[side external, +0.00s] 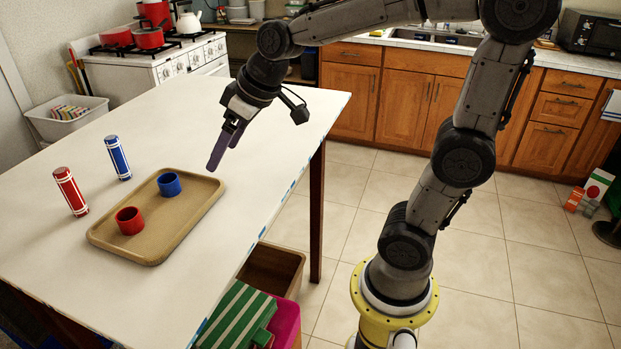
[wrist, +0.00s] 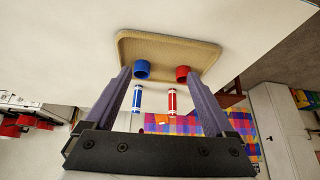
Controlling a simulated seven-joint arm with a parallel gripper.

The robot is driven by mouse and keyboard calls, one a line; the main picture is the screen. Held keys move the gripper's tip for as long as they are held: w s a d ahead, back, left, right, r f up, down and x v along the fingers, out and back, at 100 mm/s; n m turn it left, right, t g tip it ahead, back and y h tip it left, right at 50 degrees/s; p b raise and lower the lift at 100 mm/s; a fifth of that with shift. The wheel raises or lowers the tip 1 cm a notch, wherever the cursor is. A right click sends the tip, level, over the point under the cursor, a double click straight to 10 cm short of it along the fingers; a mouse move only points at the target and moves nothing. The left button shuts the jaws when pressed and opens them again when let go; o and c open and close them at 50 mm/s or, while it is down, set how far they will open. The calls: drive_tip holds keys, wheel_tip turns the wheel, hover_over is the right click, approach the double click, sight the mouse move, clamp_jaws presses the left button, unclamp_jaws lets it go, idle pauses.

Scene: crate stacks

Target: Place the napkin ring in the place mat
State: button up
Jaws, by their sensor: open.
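A red ring (side external: 130,220) and a blue ring (side external: 169,184) stand apart on a tan tray (side external: 178,236). The wrist view also shows the red ring (wrist: 182,74), the blue ring (wrist: 141,70) and the tray (wrist: 165,41). A red roll (side external: 70,192) and a blue roll (side external: 118,158), both with white bands, stand upright on the table left of the tray. I cannot tell whether either roll is the place mat. My gripper (side external: 223,157) is open and empty, above the tray's far right end, tilted downwards. Its purple fingers (wrist: 160,78) are wide apart.
The white table (side external: 60,245) has free room around the tray. A brown crate (side external: 272,270) and a pink crate (side external: 285,318) stand below its right edge. A stove (side external: 160,66) and cabinets (side external: 400,90) stand behind. Plaid cloth (wrist: 245,123) shows beyond the table in the wrist view.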

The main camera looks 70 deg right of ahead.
drive_tip(key=s+f+m, duration=0.1)
drive_tip(key=s+f, duration=0.2)
drive_tip(key=s, duration=1.4)
drive_tip(key=shift+s+a+g+h, duration=0.15)
drive_tip(key=shift+a+g+h, duration=0.15)
drive_tip(key=shift+a+h, duration=0.15)
